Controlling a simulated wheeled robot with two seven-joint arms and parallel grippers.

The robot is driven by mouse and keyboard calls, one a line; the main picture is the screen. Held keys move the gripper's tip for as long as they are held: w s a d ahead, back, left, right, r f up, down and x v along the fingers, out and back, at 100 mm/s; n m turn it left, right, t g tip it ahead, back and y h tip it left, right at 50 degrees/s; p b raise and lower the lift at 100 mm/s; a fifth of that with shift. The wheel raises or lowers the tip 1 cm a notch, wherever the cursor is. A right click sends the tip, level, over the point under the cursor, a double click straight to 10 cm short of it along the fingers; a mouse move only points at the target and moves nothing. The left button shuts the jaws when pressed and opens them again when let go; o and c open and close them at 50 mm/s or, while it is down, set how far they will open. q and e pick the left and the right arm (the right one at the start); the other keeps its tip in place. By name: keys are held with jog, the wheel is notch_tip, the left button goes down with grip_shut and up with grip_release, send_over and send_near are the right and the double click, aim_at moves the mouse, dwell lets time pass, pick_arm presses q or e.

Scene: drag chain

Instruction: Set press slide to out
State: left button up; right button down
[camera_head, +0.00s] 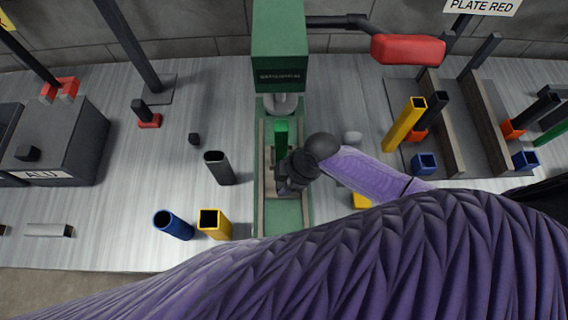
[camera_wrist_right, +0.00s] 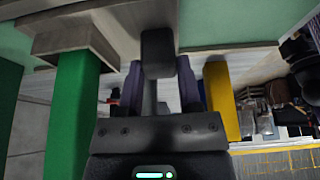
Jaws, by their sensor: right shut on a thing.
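The green press (camera_head: 280,40) stands at the back middle, its grey ram (camera_head: 283,103) pointing down over a long green bed (camera_head: 290,225). A grey slide (camera_head: 271,185) lies between the bed's rails, and a green upright piece (camera_head: 281,138) stands on it just in front of the ram. My right gripper (camera_head: 285,178) is low over the slide and hides part of it. In the right wrist view, my right gripper (camera_wrist_right: 160,95) is shut on a dark handle (camera_wrist_right: 157,50). The green piece also shows there at left (camera_wrist_right: 72,115). My left gripper is not in view.
A dark tube (camera_head: 218,168), a blue tube (camera_head: 173,225) and a yellow square tube (camera_head: 213,223) stand left of the bed. A red press lever (camera_head: 408,49) hangs at upper right. Racked tubes, including a tall yellow one (camera_head: 405,124), stand at right.

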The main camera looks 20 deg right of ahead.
jog(key=s+a+p, duration=0.1)
jog(key=s, duration=0.2)
jog(key=s+a+p, duration=0.1)
jog(key=s+p, duration=0.1)
jog(key=s, duration=0.2)
jog(key=s+a+p, duration=0.1)
jog(key=s+p, duration=0.1)
jog(key=s, duration=0.1)
jog(key=shift+s+r, duration=0.1)
jog(key=shift+s, duration=0.15)
jog(key=shift+s+a+p, duration=0.2)
jog(key=shift+s+p, duration=0.1)
jog(key=shift+s, duration=0.5)
jog(key=shift+s+a, duration=0.1)
jog(key=shift+s, duration=0.05)
jog(key=shift+c, duration=1.4)
grip_release()
